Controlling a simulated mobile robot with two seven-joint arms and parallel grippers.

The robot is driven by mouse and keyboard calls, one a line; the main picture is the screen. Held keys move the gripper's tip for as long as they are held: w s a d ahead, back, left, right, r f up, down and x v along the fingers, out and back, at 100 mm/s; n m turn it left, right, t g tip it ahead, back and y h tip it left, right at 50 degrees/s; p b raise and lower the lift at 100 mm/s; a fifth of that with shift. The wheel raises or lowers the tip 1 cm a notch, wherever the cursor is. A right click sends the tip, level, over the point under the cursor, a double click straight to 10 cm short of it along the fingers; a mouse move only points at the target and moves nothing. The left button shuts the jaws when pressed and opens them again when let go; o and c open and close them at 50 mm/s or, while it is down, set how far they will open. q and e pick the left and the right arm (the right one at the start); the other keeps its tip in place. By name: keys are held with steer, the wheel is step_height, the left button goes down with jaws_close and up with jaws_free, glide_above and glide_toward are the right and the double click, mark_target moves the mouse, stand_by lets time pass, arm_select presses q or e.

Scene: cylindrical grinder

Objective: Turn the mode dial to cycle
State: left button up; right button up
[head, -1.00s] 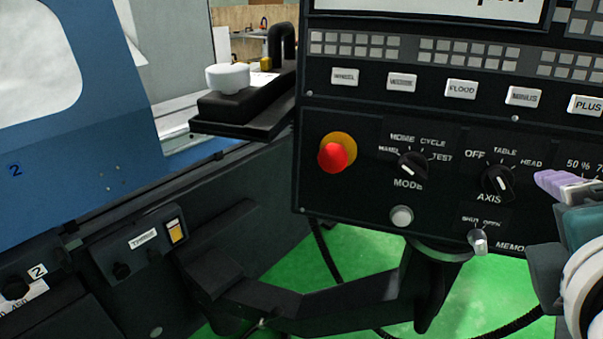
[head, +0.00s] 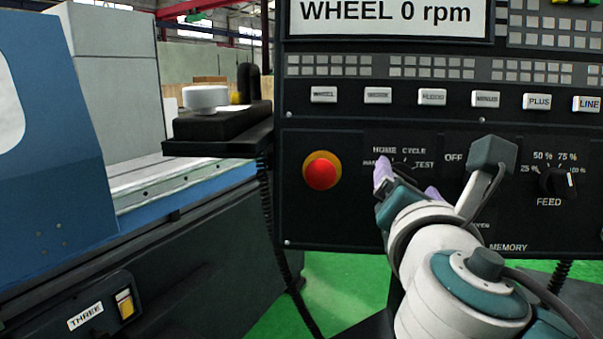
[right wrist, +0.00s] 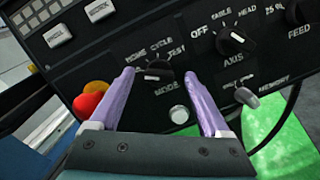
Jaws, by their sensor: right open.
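The mode dial (right wrist: 158,70) is a black knob with a pale mark, on the dark control panel (head: 330,225). In the right wrist view it sits between the two purple fingertips of my right gripper (right wrist: 158,76), with HOME, CYCLE and TEST printed around it. The pale mark is on the knob's left side, but I cannot tell which label it points to. My right gripper is open and empty; I cannot tell whether it touches the knob. In the head view the right gripper (head: 408,181) covers most of the dial. My left gripper is not in view.
A red emergency button (head: 321,172) is left of the dial. The axis dial (right wrist: 236,39) and a small lever (right wrist: 246,98) are to its right; the feed dial (head: 558,183) is further right. A grey round button (right wrist: 179,114) sits just below.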

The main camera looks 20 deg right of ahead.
steer(key=shift+w+d, duration=0.35)
steer(key=shift+w, duration=0.2)
jaws_close()
